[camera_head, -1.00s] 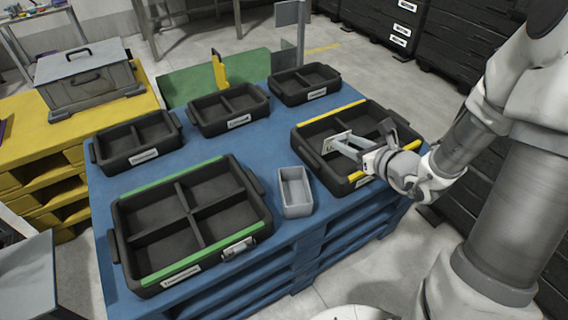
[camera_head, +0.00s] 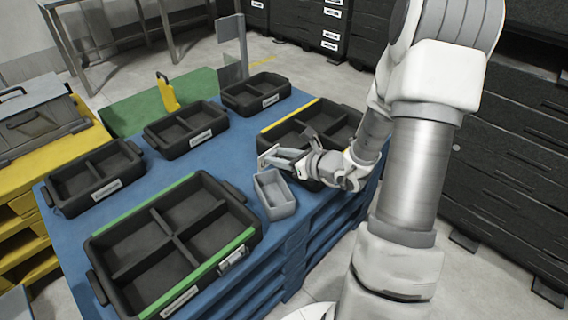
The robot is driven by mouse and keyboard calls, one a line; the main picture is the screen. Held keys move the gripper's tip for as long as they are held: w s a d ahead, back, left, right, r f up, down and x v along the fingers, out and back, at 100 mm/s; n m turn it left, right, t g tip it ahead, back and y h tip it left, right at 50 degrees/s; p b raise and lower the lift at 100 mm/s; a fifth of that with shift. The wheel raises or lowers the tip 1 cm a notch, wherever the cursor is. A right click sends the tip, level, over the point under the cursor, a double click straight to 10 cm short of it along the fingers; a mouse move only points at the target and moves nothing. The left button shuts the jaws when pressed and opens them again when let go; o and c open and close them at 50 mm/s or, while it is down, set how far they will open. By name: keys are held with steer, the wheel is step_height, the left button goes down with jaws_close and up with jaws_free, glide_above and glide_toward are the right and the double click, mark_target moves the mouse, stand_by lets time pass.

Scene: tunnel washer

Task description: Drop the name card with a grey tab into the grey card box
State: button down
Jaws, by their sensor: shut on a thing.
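My gripper (camera_head: 283,157) is shut on a small pale name card (camera_head: 267,157), held upright at the fingertips. The card's tab colour is too small to tell. The grey card box (camera_head: 274,197), small, open and rectangular, stands on the blue table between the green-edged tray and the yellow-edged tray. My gripper and the card are just behind the box's far rim in the picture, apparently above it; the exact height gap cannot be told. The box looks empty where its inside shows.
A green-edged black tray (camera_head: 207,256) with four-way dividers lies left of the box. A yellow-edged black tray (camera_head: 290,117) lies behind my gripper, partly hidden by my arm. Smaller black trays (camera_head: 187,145) line the blue table's (camera_head: 130,180) far side.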

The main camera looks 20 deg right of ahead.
step_height(320, 180, down, 8)
steer(key=d+b, duration=0.2)
steer(key=b, duration=0.3)
steer(key=shift+d+r, duration=0.2)
steer(key=shift+c, duration=1.8)
jaws_free()
steer(key=p+v, duration=0.4)
steer(key=v, duration=1.3)
steer(key=shift+s, duration=0.35)
steer(key=shift+a, duration=0.15)
